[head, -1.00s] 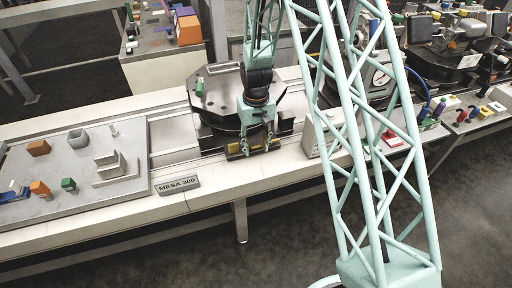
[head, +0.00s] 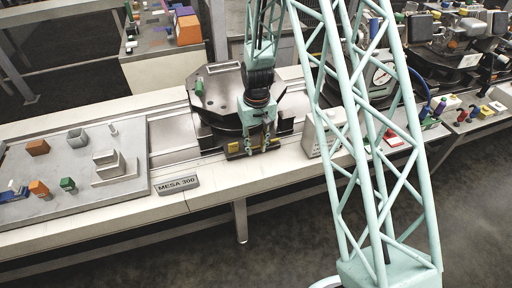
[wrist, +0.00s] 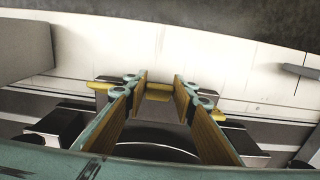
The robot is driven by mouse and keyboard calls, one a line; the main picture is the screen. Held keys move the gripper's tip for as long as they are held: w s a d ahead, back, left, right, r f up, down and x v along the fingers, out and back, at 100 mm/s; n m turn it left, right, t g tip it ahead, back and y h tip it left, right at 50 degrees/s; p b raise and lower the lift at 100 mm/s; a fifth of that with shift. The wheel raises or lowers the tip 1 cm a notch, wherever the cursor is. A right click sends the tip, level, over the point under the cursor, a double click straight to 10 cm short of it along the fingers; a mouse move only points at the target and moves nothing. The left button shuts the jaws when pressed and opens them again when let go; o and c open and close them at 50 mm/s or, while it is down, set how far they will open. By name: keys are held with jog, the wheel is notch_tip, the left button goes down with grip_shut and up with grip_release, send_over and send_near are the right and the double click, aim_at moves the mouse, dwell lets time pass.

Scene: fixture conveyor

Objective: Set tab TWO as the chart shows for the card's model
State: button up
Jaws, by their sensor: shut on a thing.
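My gripper (head: 257,146) reaches down to the front edge of the dark octagonal fixture (head: 218,92) on the conveyor. In the wrist view its two tan-padded fingers (wrist: 159,84) close on a small yellow tab (wrist: 158,93). Other yellow pieces show just outside the fingers, at left (wrist: 103,86) and right (wrist: 217,115). In the head view, yellow (head: 233,149) also shows beside the fingers at the fixture's front. The fingers hide much of the held tab, and I cannot read which number it bears. The card (head: 177,186) on the front rail reads "MESA 300".
A grey plate (head: 140,160) with several blocks lies left of the fixture. A green block (head: 199,88) sits on the fixture. Red objects lie beyond.

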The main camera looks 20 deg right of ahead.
jog(key=shift+s+f+t+b, duration=0.3)
jog(key=shift+t+b, duration=0.2)
jog(key=shift+b, duration=0.5)
jog(key=shift+s+d+f+t+b, duration=0.15)
jog(key=shift+f+t+b, duration=0.1)
jog(key=shift+t+b, duration=0.45)
jog(key=t+b, duration=0.1)
jog(key=b, duration=0.1)
jog(key=f+t+b, duration=0.1)
jog(key=b, duration=0.1)
jog(key=shift+s, duration=0.25)
jog(key=shift+b, duration=0.45)
jog(key=shift+s+f+t, duration=0.1)
jog(key=shift+f+t, duration=0.05)
jog(key=shift+t, duration=0.65)
jog(key=o, duration=0.9)
jog(key=shift+s, duration=0.1)
